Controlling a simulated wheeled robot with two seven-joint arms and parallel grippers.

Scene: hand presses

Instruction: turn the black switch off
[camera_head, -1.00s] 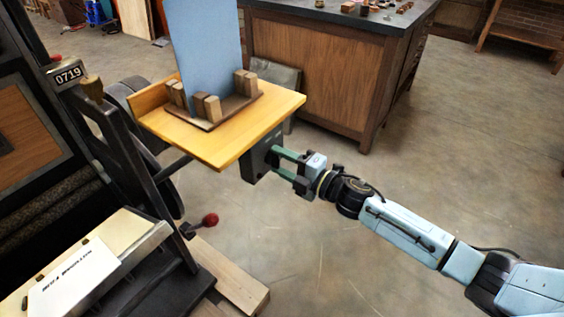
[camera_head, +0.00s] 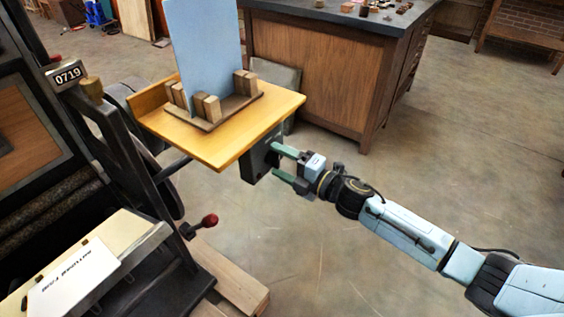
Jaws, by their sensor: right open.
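The dark switch box (camera_head: 258,163) hangs under the right edge of the wooden shelf of the press. The switch's lever or button is too small and shadowed to make out, so its position cannot be told. My right gripper (camera_head: 273,161) is open, with its two green fingers apart and pointing left at the box. The upper fingertip is close to the box's right face; whether it touches cannot be told. Nothing shows between the fingers. My left gripper is not in view.
The wooden shelf (camera_head: 220,150) above the box carries a light blue panel (camera_head: 205,50) held by wooden blocks. The black press frame (camera_head: 130,165) stands at left, with a red-knobbed lever (camera_head: 209,220). A wooden cabinet (camera_head: 315,75) stands behind. The floor at right is clear.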

